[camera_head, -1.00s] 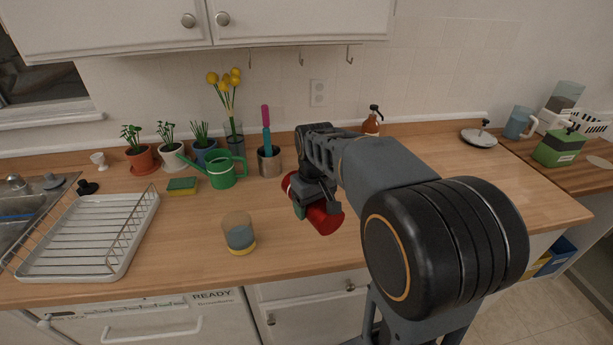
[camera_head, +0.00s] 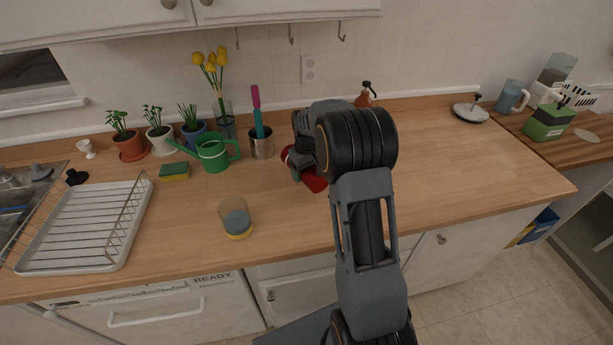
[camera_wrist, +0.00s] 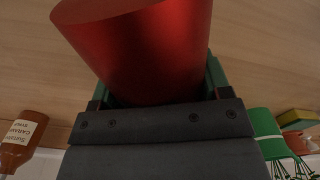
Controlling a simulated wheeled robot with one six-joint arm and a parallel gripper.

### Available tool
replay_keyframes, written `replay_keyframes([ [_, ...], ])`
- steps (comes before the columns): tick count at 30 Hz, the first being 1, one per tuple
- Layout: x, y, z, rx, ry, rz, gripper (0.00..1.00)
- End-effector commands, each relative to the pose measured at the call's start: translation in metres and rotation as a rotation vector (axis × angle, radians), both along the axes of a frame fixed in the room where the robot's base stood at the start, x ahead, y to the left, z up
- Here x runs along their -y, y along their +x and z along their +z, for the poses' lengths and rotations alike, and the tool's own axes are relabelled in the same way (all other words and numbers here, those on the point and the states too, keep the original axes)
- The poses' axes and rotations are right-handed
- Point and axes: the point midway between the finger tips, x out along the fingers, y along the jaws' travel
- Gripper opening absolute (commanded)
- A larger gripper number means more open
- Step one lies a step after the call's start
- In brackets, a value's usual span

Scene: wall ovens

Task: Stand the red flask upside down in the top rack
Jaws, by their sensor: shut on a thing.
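The red flask (camera_head: 314,182) is in my gripper (camera_head: 300,172), over the counter right of the utensil pot. My arm hides much of it in the head view. In the wrist view the flask (camera_wrist: 145,45) fills the upper middle, between the two green-edged fingers of my gripper (camera_wrist: 158,85), which is shut on it. It lies tilted in the head view; I cannot tell its gap from the counter. A white dish rack (camera_head: 128,222) with wire bars stands empty at the left, beside the sink. No rack with levels shows, so I cannot tell which is the top rack.
A glass with a yellow base (camera_head: 235,218) stands between the rack and my gripper. A green watering can (camera_head: 213,155), sponge (camera_head: 174,172), potted plants (camera_head: 160,140) and utensil pot (camera_head: 262,145) line the back. A brown bottle (camera_head: 365,98) stands behind.

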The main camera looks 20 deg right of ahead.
Motion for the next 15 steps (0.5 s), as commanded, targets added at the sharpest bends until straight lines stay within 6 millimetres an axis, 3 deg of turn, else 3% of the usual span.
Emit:
replay_keyframes([
  [8,0.004,0.008,-0.010,0.000,0.000,-0.001,0.34],
  [15,0.004,0.007,-0.039,0.000,0.000,-0.001,0.34],
])
